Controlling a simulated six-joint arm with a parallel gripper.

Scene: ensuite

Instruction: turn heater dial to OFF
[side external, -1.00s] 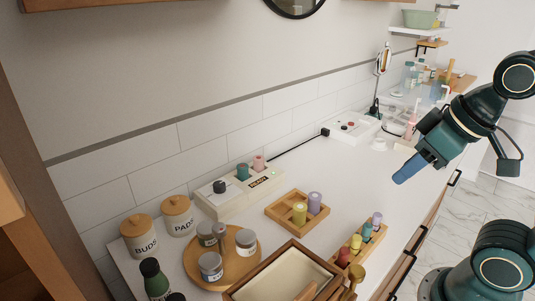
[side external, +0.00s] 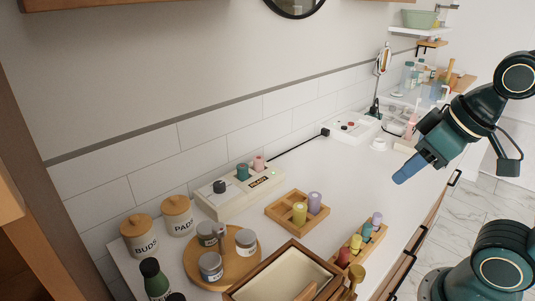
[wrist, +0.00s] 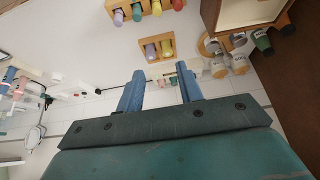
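A white heater unit (side external: 240,192) sits against the tiled wall, with a READY label, a small green light and a cord. A black dial (side external: 219,187) is at its left end; its pointer setting is too small to read. A teal cylinder (side external: 242,172) and a pink one (side external: 258,164) stand in it. My gripper (side external: 407,172) is raised over the right side of the counter, well away from the heater. In the wrist view my gripper (wrist: 160,75) has its two blue fingers apart with nothing between them; the heater is small beyond them.
A wooden tray (side external: 272,209) with yellow and purple cylinders and a rack (side external: 343,258) of coloured bottles stand in front of the heater. A round board (side external: 193,265) of jars is at left. A white box with red buttons (side external: 350,128) is at the back.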

